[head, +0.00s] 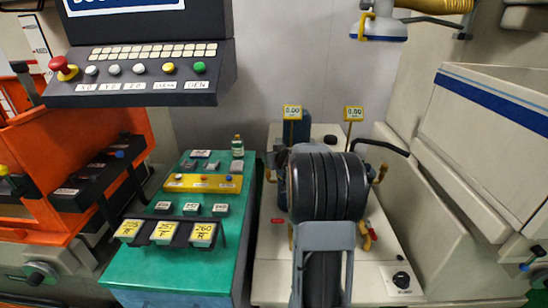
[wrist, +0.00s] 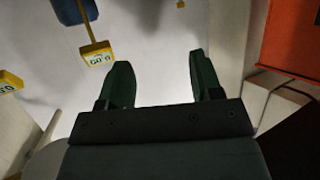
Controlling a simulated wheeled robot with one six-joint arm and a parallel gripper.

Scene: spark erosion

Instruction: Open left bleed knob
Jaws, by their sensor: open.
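I cannot clearly pick out the left bleed knob; my arm covers the middle of the pump unit (head: 265,270). A brass handle (head: 268,175) shows at the unit's left side and another brass handle (head: 382,174) at its right side. Two yellow gauges reading 0.00 stand on posts, a left gauge (head: 292,111) and a right gauge (head: 354,113). In the wrist view my gripper (wrist: 160,78) is open, its two dark fingers apart with nothing between them. A yellow gauge (wrist: 97,56) hangs upside down left of the fingers there. In the head view my gripper is hidden behind my arm.
A green cabinet (head: 150,268) with switches and yellow-labelled boxes stands to the left. A control panel (head: 150,70) with buttons hangs above it. An orange machine (head: 110,180) is at far left, a cream machine (head: 485,125) at right. A black knob (head: 401,280) sits on the unit's front right.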

